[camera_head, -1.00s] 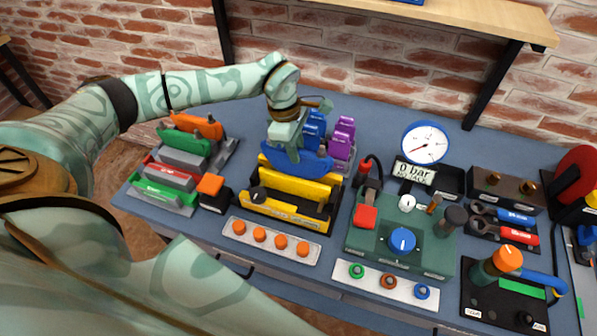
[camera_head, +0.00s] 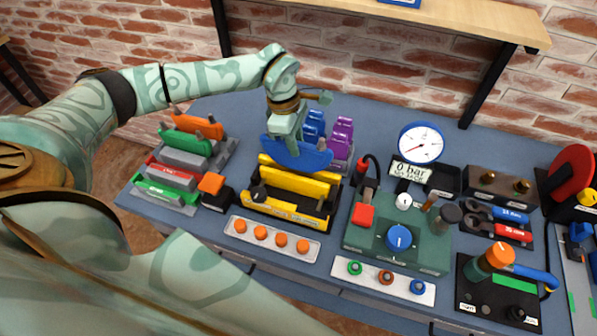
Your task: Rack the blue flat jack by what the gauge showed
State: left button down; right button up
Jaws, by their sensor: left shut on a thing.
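My left gripper (camera_head: 287,135) is shut on the blue flat jack (camera_head: 297,153), a curved blue plate. It holds the jack upright just above and behind the yellow holder (camera_head: 285,210) in the middle of the bench. The jack partly hides the blue rack (camera_head: 314,122) and sits near the purple rack (camera_head: 342,136) behind it. The round white gauge (camera_head: 421,143) has a needle pointing lower left. The display (camera_head: 410,171) below it reads "0 bar" and "NO JACK". My right gripper is out of view.
A rack at left holds orange (camera_head: 198,125), green (camera_head: 184,142) and red (camera_head: 172,170) pieces. A green pump station (camera_head: 398,238) with a blue knob stands right of the yellow holder. Strips with orange buttons (camera_head: 272,240) and coloured rings (camera_head: 384,281) lie in front.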

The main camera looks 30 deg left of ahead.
pick_arm(q)
jog(key=shift+r, duration=0.25)
jog(key=shift+r+p, duration=1.8)
jog(key=shift+r, duration=0.1)
jog(key=shift+f, duration=0.1)
